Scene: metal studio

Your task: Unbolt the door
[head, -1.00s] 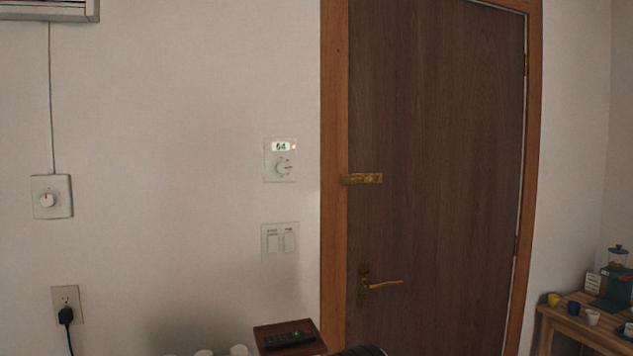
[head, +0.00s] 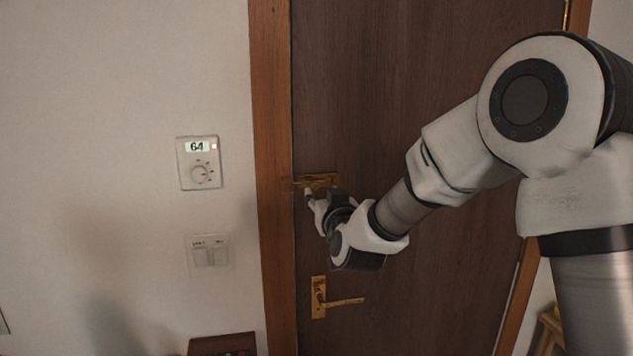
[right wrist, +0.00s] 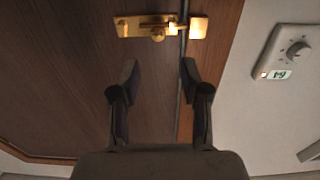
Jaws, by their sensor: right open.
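The brown door (head: 400,90) is shut in its wooden frame. A brass bolt (head: 318,180) is mounted on it near the frame edge. In the right wrist view the bolt's plate (right wrist: 136,27) and round knob (right wrist: 158,35) are on the door. Its rod crosses the gap to a brass catch (right wrist: 198,28) on the frame. My right gripper (head: 311,195) is just below the bolt in the head view. In the right wrist view the gripper (right wrist: 159,72) is open and empty, its fingers apart and pointing toward the bolt. My left gripper is out of view.
A brass lever handle (head: 340,301) sits on the door below the bolt. A thermostat (head: 199,163) and a switch plate (head: 209,255) are on the wall left of the frame. A dark brown stand (head: 222,345) shows at the bottom edge.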

